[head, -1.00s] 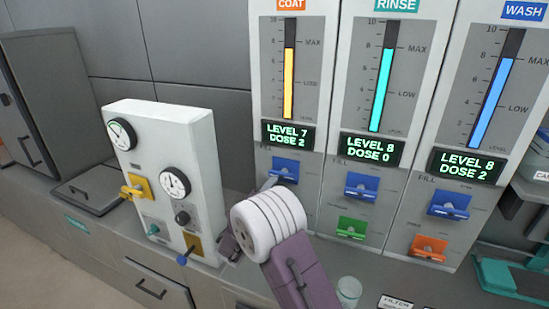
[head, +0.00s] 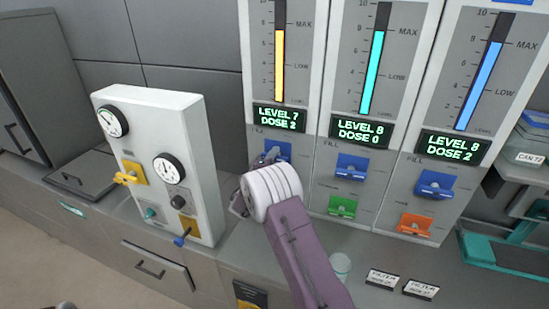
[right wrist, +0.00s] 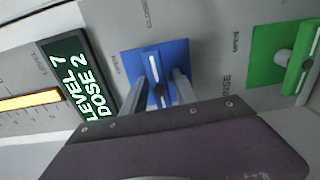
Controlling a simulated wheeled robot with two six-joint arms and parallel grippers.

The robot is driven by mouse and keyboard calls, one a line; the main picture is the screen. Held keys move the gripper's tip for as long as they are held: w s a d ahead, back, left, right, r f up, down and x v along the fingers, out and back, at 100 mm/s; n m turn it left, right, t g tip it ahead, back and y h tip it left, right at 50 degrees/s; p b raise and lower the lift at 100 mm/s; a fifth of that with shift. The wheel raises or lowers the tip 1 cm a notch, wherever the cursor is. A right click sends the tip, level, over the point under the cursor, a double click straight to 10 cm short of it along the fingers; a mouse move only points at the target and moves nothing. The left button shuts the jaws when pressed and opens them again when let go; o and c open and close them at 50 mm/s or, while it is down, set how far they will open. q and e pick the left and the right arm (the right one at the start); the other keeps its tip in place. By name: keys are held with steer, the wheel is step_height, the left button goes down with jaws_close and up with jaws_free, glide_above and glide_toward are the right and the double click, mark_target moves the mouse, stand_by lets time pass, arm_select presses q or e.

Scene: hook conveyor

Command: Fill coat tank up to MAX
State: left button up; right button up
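The coat tank panel (head: 257,122) is the left one of three. Its yellow bar (head: 279,62) stands below the MAX mark, and its display (head: 279,118) reads LEVEL 7, DOSE 2. Its blue FILL handle (head: 284,150) also shows in the right wrist view (right wrist: 157,65), set crosswise to the column. My right gripper (right wrist: 162,92) is open there, one finger on each side of the blue handle, with gaps visible; contact cannot be told. In the head view my right wrist partly covers the handle and hides the coat panel's lower part. My left gripper is not in view.
The rinse panel (head: 333,112) and wash panel (head: 413,120) stand to the right, both at LEVEL 8. A green handle (right wrist: 292,60) sits beyond the blue one. A white gauge box (head: 148,102) stands left of my right arm. A small cup (head: 340,266) stands on the counter.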

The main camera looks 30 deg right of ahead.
jaws_close()
steer(key=shift+f+n+b, duration=0.25)
steer(key=shift+n+b, duration=0.35)
steer(key=shift+b, duration=0.35)
steer(key=shift+n+b, duration=1.1)
steer(key=shift+b, duration=0.15)
steer(key=shift+n+b, duration=0.9)
steer(key=shift+n, duration=0.2)
steer(key=shift+r+n+b, duration=0.1)
steer(key=shift+n+b, duration=0.6)
steer(key=shift+n, duration=0.5)
